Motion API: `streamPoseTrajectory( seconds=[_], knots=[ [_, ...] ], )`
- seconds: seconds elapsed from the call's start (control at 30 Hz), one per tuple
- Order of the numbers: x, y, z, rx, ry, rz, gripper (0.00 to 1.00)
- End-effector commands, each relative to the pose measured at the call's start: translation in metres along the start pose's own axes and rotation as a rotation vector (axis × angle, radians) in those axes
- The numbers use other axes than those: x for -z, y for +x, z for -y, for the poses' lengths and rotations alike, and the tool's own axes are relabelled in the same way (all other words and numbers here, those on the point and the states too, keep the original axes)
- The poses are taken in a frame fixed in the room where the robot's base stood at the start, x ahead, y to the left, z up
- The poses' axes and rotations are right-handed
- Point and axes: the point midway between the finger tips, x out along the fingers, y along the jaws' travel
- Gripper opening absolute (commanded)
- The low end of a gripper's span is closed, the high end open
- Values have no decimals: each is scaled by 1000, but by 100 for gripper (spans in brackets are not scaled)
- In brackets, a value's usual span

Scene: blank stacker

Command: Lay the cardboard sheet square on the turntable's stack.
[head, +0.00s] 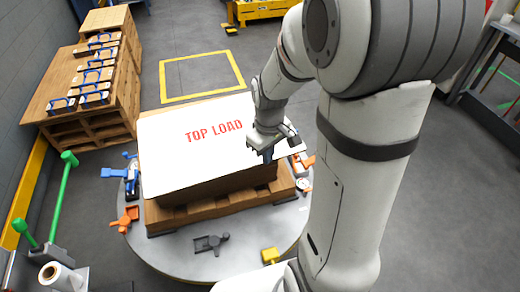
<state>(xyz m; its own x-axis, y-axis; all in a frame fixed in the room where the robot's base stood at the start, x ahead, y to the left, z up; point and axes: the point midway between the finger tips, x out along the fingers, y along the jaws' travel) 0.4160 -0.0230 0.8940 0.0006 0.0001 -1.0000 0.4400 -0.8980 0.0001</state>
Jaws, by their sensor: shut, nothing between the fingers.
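A white sheet (175,155) printed "TOP LOAD" in red lies flat over the brown stack (220,188) in the head view. The stack sits on a wooden pallet (188,219) on the round grey turntable (255,240). My gripper (268,157) is shut and empty, pointing down at the sheet's right part. I cannot tell whether it touches the sheet.
Orange, blue and yellow clamps (113,173) stand around the turntable's rim. A green-handled post (64,195) and a white roll (62,276) stand at the left. A yellow floor square (200,58) is clear behind.

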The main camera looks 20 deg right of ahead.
Motion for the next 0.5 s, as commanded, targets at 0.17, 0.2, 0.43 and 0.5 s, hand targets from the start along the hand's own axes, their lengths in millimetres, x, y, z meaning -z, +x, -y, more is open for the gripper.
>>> streamPoseTrajectory(
  seconds=[0.17, 0.2, 0.43, 0.5],
  knots=[
    [-1, 31, 1, 3, 1, 5, 0],
    [-1, 40, 1, 3, 1, 6, 0],
    [-2, 89, 1, 3, 2, 6, 0],
    [3, 96, 1, 1, 0, 3, 0]
  ],
)
